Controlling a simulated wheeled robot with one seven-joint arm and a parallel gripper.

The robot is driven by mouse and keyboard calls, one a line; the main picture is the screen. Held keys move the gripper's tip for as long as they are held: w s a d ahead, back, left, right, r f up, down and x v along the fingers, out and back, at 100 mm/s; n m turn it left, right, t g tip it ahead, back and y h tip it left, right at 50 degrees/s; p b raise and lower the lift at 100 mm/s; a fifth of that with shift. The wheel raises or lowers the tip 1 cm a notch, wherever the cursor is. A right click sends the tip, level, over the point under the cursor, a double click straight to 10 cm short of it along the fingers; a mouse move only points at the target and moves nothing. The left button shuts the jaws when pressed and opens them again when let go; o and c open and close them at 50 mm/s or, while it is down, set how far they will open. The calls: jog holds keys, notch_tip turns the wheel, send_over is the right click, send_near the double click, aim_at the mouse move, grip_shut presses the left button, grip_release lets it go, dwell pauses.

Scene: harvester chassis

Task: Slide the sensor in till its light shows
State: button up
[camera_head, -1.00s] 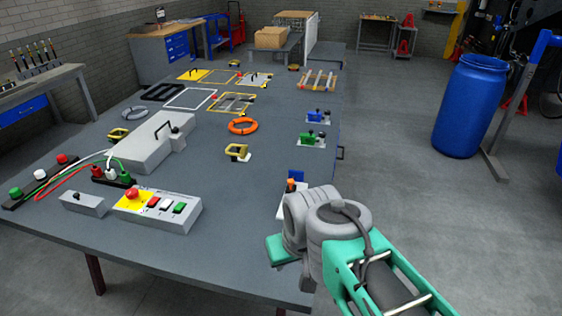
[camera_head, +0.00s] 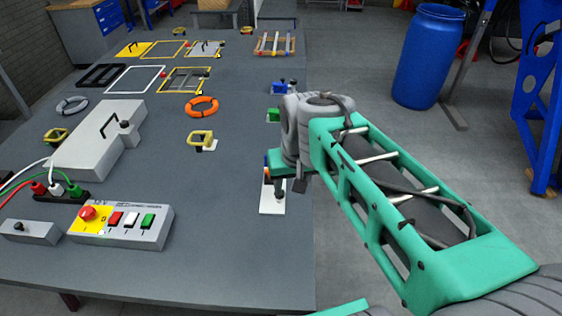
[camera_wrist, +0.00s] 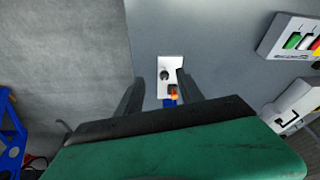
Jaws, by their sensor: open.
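A white plate (camera_head: 272,202) lies near the right edge of the table, partly under my gripper (camera_head: 288,183). It also shows in the wrist view (camera_wrist: 172,64). The wrist view shows a dark round part (camera_wrist: 164,75) on the plate and a small orange-topped piece (camera_wrist: 173,94) with blue (camera_wrist: 169,103) below it in the picture. Which of these is the sensor I cannot tell, and no lit light is clear. My gripper (camera_wrist: 159,77) is open and empty, pointing down above the plate, its fingers to either side in the picture. The gripper base hides part of the piece.
Blue (camera_head: 285,86) and green (camera_head: 273,115) fixtures stand farther along the same edge. A button box (camera_head: 140,234), a grey case (camera_head: 88,150), an orange ring (camera_head: 202,106) and a yellow-handled piece (camera_head: 201,139) lie to the left. The tabletop in front is clear.

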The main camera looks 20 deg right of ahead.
jog(key=w+f+m+g+p, duration=0.1)
jog(key=w+f, duration=0.1)
jog(key=w, duration=0.5)
jog(key=w+f+m+g+p, duration=0.1)
jog(key=w+f, duration=0.1)
jog(key=w, duration=0.5)
jog(key=w+f+g+p, duration=0.1)
jog(key=w+f, duration=0.2)
jog(key=w, duration=0.4)
jog(key=shift+w+a+m, duration=0.3)
jog(key=shift+m, duration=0.1)
jog(key=shift+w+f, duration=0.1)
jog(key=shift+f, duration=0.25)
notch_tip(320, 180, down, 7)
jog(key=shift+f+p, duration=0.2)
jog(key=shift+p, duration=1.05)
grip_shut()
